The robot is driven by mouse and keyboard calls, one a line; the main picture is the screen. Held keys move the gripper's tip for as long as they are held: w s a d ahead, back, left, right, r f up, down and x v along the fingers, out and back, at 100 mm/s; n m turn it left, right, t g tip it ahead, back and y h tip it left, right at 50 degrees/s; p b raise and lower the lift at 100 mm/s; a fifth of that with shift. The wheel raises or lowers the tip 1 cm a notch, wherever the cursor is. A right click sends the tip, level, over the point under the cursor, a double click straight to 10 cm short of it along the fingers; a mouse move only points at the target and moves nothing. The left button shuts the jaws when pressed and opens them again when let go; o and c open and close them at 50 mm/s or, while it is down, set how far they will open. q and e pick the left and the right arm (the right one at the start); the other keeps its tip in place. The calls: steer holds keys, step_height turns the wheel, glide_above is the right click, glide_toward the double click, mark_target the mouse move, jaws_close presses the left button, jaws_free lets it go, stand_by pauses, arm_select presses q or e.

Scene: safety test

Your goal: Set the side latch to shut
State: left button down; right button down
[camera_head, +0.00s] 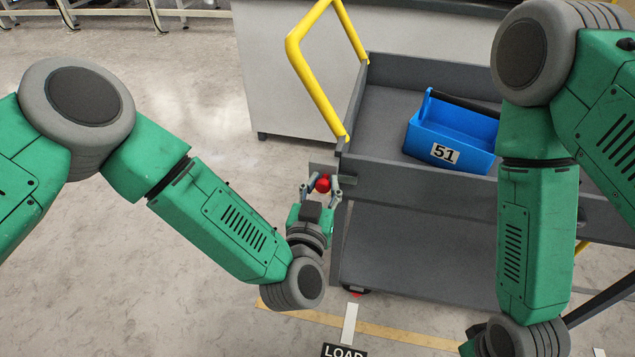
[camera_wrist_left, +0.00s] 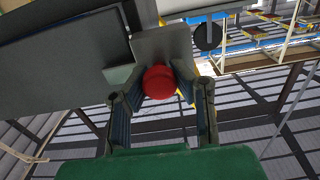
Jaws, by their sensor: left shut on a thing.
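The side latch shows as a red round knob (camera_head: 323,185) at the near left corner of a grey cart (camera_head: 400,190). My left gripper (camera_head: 322,187) has its two fingers around the knob, shut on it. In the left wrist view the red knob (camera_wrist_left: 159,82) sits between the fingertips of my left gripper (camera_wrist_left: 160,90), in front of a grey plate (camera_wrist_left: 160,45). Whether the latch is open or shut cannot be told.
A blue tote (camera_head: 452,135) marked 51 stands on the cart's upper deck. A yellow handle (camera_head: 318,88) rises at the cart's left end. A grey cabinet (camera_head: 285,70) stands behind. The floor left of the cart is clear. A LOAD sign (camera_head: 344,351) lies at the bottom edge.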

arm_select(q)
steer(key=c, duration=1.4)
jaws_free()
steer(key=shift+s+d+f, duration=0.2)
steer(key=shift+s, duration=0.25)
steer(key=shift+o, duration=0.6)
steer(key=shift+r, duration=0.1)
steer(key=shift+w, duration=0.1)
steer(key=v, duration=1.2)
